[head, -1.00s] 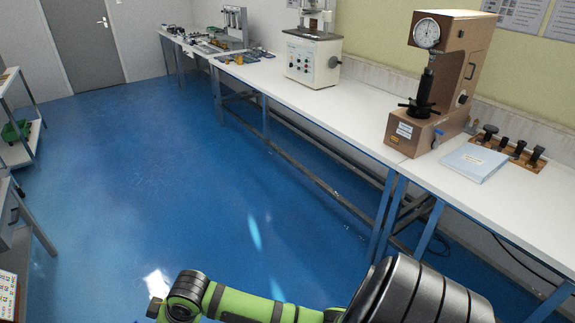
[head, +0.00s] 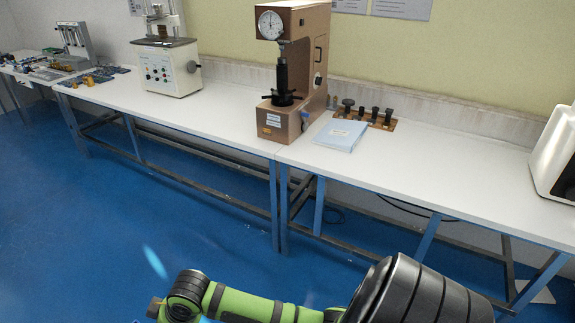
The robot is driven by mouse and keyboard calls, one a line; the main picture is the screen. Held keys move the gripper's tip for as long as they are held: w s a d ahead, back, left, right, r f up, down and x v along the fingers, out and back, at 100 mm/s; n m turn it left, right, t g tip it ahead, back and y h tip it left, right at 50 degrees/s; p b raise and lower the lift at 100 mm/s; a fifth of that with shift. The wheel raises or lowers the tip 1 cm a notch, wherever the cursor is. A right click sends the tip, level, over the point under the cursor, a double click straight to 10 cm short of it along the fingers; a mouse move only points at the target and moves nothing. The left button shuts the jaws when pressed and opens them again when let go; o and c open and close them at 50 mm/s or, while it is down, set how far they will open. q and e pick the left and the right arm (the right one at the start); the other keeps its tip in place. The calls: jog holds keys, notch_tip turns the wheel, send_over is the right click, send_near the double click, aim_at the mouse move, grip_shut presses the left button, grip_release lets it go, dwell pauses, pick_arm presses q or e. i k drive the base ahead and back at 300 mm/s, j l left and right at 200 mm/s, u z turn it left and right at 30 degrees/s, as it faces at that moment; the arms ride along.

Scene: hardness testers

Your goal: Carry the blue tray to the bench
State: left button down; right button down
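The bench (head: 232,116) is a long white-topped table on blue and grey legs, running along the wall across the view. I cannot clearly make out the blue tray. A small bright blue patch shows at the bottom edge beside my green and black arm, but I cannot tell whether it is the tray. Neither gripper is in view; only arm links show at the bottom.
On the bench stand a brown hardness tester (head: 295,75), a pale blue booklet (head: 341,134), a rack of black parts (head: 365,114), a white tester (head: 165,65) and a white machine (head: 557,155). The bench top between booklet and white machine is clear. Blue floor lies in front.

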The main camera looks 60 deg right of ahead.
aim_at(437, 172)
jog(key=z, duration=2.65)
jog(key=i+z, duration=0.25)
jog(key=i, duration=2.45)
